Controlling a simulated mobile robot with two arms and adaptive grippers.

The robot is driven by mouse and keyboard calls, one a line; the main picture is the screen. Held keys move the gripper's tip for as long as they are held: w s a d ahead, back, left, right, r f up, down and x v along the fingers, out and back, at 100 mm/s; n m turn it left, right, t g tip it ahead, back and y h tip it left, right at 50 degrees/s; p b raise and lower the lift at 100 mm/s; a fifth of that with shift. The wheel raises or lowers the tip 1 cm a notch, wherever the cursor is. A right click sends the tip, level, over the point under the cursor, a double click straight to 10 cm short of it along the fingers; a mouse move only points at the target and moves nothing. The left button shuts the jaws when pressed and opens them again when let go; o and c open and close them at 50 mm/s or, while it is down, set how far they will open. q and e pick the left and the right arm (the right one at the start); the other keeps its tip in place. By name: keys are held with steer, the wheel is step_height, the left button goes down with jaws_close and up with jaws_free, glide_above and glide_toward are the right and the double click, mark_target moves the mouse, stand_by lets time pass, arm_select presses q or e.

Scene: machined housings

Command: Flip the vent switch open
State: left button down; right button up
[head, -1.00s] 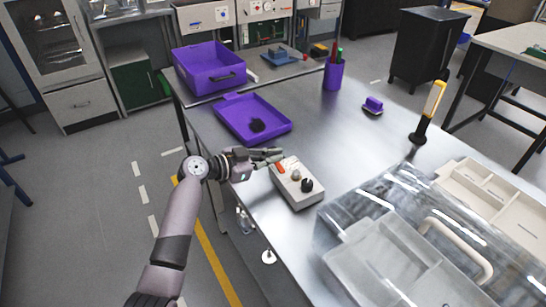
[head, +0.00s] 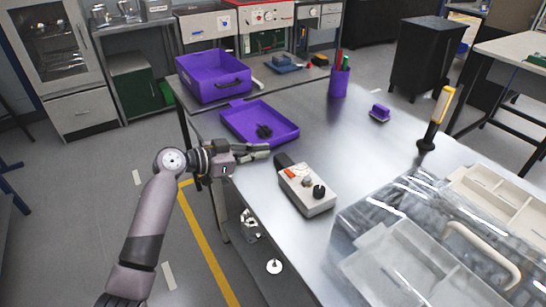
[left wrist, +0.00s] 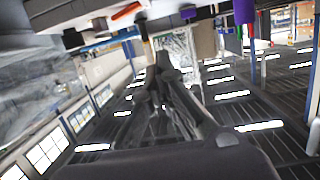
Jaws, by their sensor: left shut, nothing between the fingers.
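A light grey control box (head: 318,206) lies on the metal bench near its left edge. Its top carries an orange-red switch part (head: 290,173), a small grey knob (head: 307,181) and a black knob (head: 319,191). A black part (head: 283,160) shows at the box's far end. No label is readable, so I cannot tell which is the vent switch or its position. My left gripper (head: 264,151) is shut and empty, just left of the box's far end and apart from it. Its fingers (left wrist: 165,65) also show in the left wrist view. My right gripper is not in view.
A purple tray (head: 287,133) and a purple bin (head: 200,92) stand behind the gripper. A clear-lidded case (head: 385,262) fills the right front of the bench. A yellow-and-black tool (head: 436,118) stands at the right. The bench middle is clear.

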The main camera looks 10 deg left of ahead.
arm_select(q)
steer(key=v, duration=0.4)
steer(key=shift+d+b, duration=0.1)
steer(key=shift+b, duration=0.25)
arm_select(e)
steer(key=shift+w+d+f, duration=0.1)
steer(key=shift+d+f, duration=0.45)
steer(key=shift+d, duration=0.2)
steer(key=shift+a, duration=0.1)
